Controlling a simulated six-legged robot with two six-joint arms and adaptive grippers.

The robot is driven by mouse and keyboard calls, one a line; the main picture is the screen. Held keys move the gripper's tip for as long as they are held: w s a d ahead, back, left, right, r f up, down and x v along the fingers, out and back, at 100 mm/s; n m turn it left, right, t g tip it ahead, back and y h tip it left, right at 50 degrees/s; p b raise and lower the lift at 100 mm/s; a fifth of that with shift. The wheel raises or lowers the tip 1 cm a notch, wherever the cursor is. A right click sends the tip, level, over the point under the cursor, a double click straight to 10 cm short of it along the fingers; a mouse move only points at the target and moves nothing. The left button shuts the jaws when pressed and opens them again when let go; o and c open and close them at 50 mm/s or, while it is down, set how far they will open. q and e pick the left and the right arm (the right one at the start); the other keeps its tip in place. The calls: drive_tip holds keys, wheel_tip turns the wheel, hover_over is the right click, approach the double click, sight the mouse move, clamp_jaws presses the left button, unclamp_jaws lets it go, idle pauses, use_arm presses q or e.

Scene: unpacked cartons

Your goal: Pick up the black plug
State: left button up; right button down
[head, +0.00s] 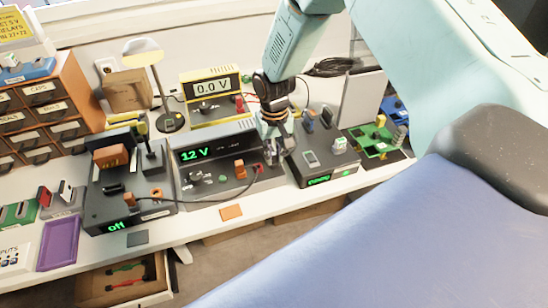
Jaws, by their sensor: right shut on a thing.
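My right gripper (279,150) reaches down from the top, between the 12 V unit and the black box to its right. Its fingers are shut on a small dark thing, taken as the black plug, which the fingers mostly hide. I cannot tell whether the plug still touches the surface below. The black 12 V unit (187,173) has a green display, knobs and an orange plug (240,170) on its front. My left gripper is not in view.
A dark unit reading "off" (98,222) stands at the left, with a black cable (195,201) running right. A yellow 0.0 V meter (199,118) and a lamp (143,54) stand behind. Orange drawers (70,89) are at far left. An open drawer (98,290) sticks out below.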

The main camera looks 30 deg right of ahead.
sight(274, 153)
drive_tip(key=shift+r, duration=0.1)
wheel_tip(274, 153, up, 10)
drive_tip(key=shift+w+f+p, duration=0.1)
drive_tip(key=shift+f+p, duration=0.05)
drive_tip(key=shift+p, duration=0.35)
